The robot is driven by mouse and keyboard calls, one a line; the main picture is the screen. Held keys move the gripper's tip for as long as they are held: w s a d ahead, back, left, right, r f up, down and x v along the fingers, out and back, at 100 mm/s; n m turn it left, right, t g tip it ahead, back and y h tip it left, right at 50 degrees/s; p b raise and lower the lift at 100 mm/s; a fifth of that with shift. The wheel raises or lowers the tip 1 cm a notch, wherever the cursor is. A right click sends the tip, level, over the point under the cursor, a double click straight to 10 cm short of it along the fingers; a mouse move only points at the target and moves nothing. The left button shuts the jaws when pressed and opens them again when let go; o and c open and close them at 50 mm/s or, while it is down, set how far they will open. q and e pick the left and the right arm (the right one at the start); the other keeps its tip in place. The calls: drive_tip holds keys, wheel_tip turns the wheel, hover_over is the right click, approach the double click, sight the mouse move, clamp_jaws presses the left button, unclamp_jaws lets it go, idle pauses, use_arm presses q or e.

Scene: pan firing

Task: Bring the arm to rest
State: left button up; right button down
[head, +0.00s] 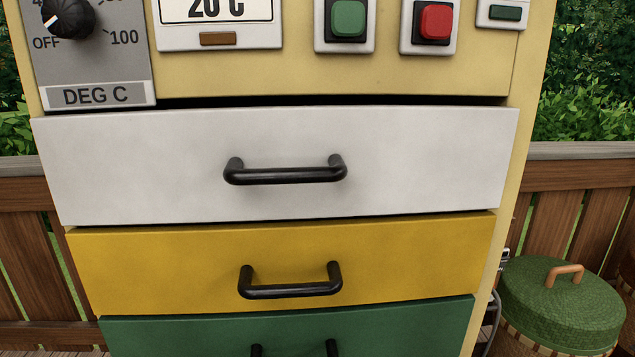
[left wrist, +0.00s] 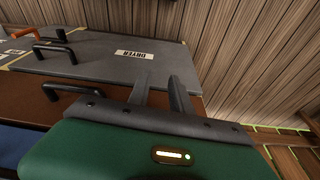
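My left gripper (left wrist: 160,85) shows in the left wrist view, with its green body (left wrist: 150,150) below. Its two dark fingers are apart, with nothing seen between them. They lie in front of a grey panel (left wrist: 105,65) labelled DRYER and a brown front (left wrist: 30,97); I cannot tell whether they touch. Neither gripper shows in the head view, and my right gripper is in no view.
The head view shows a cream cabinet with a white drawer (head: 420,165), a yellow drawer (head: 150,270) and a green drawer (head: 180,338). Above are a dial (head: 68,18), a green button (head: 348,18) and a red button (head: 433,22). A green-lidded basket (head: 540,310) stands right.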

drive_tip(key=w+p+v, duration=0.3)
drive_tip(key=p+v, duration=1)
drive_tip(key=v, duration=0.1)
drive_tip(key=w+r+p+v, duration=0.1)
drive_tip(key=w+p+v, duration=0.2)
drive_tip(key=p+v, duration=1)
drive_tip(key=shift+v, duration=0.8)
